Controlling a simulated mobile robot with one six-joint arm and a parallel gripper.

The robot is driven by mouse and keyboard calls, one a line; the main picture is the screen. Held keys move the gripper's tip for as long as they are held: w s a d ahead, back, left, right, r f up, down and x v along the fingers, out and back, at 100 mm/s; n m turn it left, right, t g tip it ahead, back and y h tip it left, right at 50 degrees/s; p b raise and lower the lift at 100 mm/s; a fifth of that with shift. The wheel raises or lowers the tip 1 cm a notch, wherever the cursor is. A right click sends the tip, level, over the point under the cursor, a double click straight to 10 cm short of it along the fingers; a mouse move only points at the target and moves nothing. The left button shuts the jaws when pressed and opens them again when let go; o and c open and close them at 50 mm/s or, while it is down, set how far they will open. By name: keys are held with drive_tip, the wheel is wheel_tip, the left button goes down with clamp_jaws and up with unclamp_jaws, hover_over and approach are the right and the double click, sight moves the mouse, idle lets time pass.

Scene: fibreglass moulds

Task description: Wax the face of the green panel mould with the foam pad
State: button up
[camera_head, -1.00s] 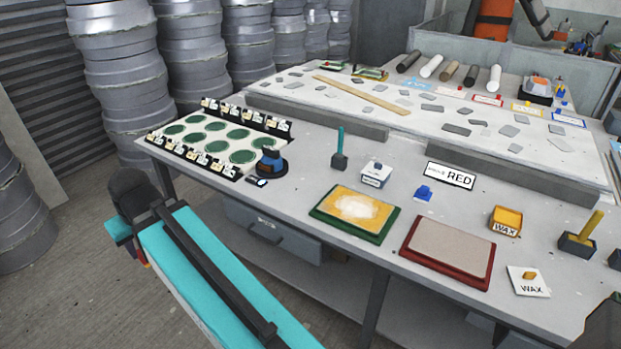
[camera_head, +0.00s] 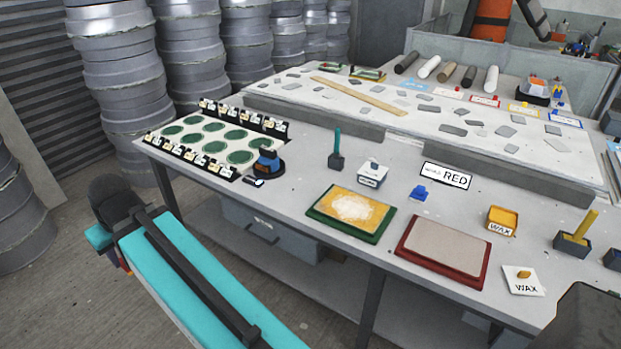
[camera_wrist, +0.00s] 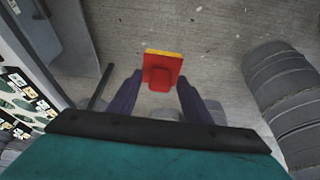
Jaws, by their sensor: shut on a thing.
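The green panel mould (camera_head: 316,214) lies flat on the bench, with a green border. Its face is yellow around the edges with a pale, uneven patch in the middle. In the wrist view my gripper (camera_wrist: 160,84) is shut on the foam pad (camera_wrist: 162,70), a red block with a yellow edge on its far side. The pad is held over the concrete floor beside the bench, away from the mould. An open yellow wax tin (camera_head: 503,219) stands right of the moulds.
A red-bordered panel mould (camera_head: 443,247) lies right of the green one, near a RED sign (camera_head: 446,175). A WAX-labelled lid (camera_head: 523,281) lies at the front edge. A tray of green discs (camera_head: 208,140), a blue tool and small pots occupy the bench. Drum stacks (camera_head: 120,85) stand behind.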

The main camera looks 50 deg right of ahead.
drive_tip(key=s+d+p, duration=0.3)
drive_tip(key=d+p, duration=0.1)
drive_tip(key=d, duration=2.7)
drive_tip(key=s+d+p, duration=0.1)
drive_tip(key=s+d, duration=0.4)
drive_tip(key=d, duration=0.3)
drive_tip(key=s+d+p, duration=0.1)
drive_tip(key=s+d, duration=0.4)
drive_tip(key=d, duration=0.3)
drive_tip(key=s+d+f+p, duration=0.1)
drive_tip(key=s+d, duration=0.5)
drive_tip(key=d, duration=0.2)
drive_tip(key=shift+d, duration=0.3)
drive_tip(key=shift+f, duration=0.1)
